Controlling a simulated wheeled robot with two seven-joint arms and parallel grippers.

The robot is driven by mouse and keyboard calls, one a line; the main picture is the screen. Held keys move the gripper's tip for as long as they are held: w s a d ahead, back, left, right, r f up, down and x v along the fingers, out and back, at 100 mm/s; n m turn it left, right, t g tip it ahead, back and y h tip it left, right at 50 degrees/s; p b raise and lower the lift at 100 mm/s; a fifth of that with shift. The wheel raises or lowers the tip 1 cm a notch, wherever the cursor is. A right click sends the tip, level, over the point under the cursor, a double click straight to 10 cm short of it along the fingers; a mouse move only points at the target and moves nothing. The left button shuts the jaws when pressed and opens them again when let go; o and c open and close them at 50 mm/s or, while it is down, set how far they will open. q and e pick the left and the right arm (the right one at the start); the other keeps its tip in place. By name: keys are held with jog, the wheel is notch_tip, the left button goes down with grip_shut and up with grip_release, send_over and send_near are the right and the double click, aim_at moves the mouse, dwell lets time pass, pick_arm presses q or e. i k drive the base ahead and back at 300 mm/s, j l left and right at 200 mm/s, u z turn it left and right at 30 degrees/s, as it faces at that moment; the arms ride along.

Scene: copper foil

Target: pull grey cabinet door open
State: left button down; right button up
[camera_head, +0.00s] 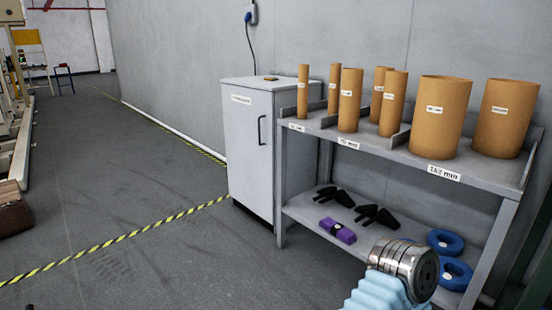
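The grey cabinet (283,140) stands against the wall near the middle of the head view. Its door (250,155) faces front-left and looks closed. A dark vertical bar handle (262,130) is on the door's right side. A small label is near the door's top left. At the bottom right, a metal arm joint with a light blue ribbed sleeve shows, which is part of my arm. No gripper fingers are in view, and nothing touches the handle.
A grey shelf (455,168) adjoins the cabinet's right side. It holds several brown tubes (440,117), a purple block (338,231), black pieces (377,216) and blue rings (445,241). Yellow-black floor tape (120,238) runs to the cabinet.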

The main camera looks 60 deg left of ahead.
aim_at(248, 112)
jog(key=j+u, duration=0.1)
jog(key=u, duration=0.35)
jog(key=j+u, duration=0.15)
jog(key=u, duration=0.25)
jog(key=j+u, duration=0.1)
jog(key=u, duration=0.35)
jog(key=i+j+u, duration=0.35)
jog(key=j+u, duration=0.15)
jog(key=j, duration=0.25)
jog(key=i+j+u, duration=0.25)
jog(key=k+j, duration=0.05)
